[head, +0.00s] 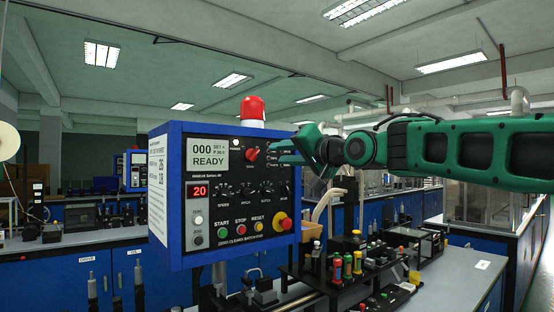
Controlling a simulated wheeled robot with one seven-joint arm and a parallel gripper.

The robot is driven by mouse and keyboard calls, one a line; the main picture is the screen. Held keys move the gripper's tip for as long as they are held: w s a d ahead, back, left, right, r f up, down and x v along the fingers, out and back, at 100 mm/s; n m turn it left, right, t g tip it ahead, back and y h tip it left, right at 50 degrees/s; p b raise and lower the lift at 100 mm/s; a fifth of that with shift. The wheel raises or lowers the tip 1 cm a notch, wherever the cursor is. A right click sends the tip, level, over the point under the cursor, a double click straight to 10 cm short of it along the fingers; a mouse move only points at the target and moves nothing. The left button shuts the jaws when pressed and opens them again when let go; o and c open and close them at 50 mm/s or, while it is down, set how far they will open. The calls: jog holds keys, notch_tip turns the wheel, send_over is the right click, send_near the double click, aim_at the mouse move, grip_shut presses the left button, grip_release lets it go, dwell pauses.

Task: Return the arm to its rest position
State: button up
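My green and black arm (435,146) reaches in from the right edge, roughly level, across the upper right of the head view. My gripper (275,151) is at its left end, in front of the right part of a blue control box (172,240). The fingertips point left, just right of a red knob (252,155) on the box's panel. I cannot tell whether they touch the panel or how far apart the fingers are. No held object is visible. The box's display (208,154) reads "READY", and a small red readout (199,191) shows 20.
A red beacon (253,108) tops the box; a yellow and red stop button (282,223) is at its lower right. A grey bench (450,285) with a black rack (320,277) and several small colored items lies below the arm. Another blue box (136,169) stands behind left.

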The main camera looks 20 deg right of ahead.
dwell(0.3)
jog(key=s+d+f+g+h, duration=0.2)
jog(key=s+d+f+g, duration=0.15)
jog(key=f, duration=0.65)
jog(key=s+d+f+g+h, duration=0.2)
jog(key=s+d+f, duration=0.3)
jog(key=f, duration=0.4)
jog(key=s+d+f+g+h, duration=0.2)
jog(key=s+d+f+g, duration=0.15)
jog(key=f, duration=0.65)
jog(key=s+f+g, duration=0.2)
jog(key=s+f, duration=0.4)
jog(key=s, duration=0.3)
jog(key=s+d+f+g, duration=0.1)
jog(key=s+f+g, duration=0.2)
jog(key=s+f, duration=0.3)
jog(key=s+f+g, duration=0.3)
jog(key=s+f, duration=0.3)
jog(key=s, duration=0.7)
jog(key=shift+d+f+m+y, duration=0.15)
jog(key=shift+d+m+y, duration=0.15)
jog(key=shift+d+m, duration=0.1)
jog(key=shift+w+f, duration=0.25)
jog(key=shift+w, duration=0.35)
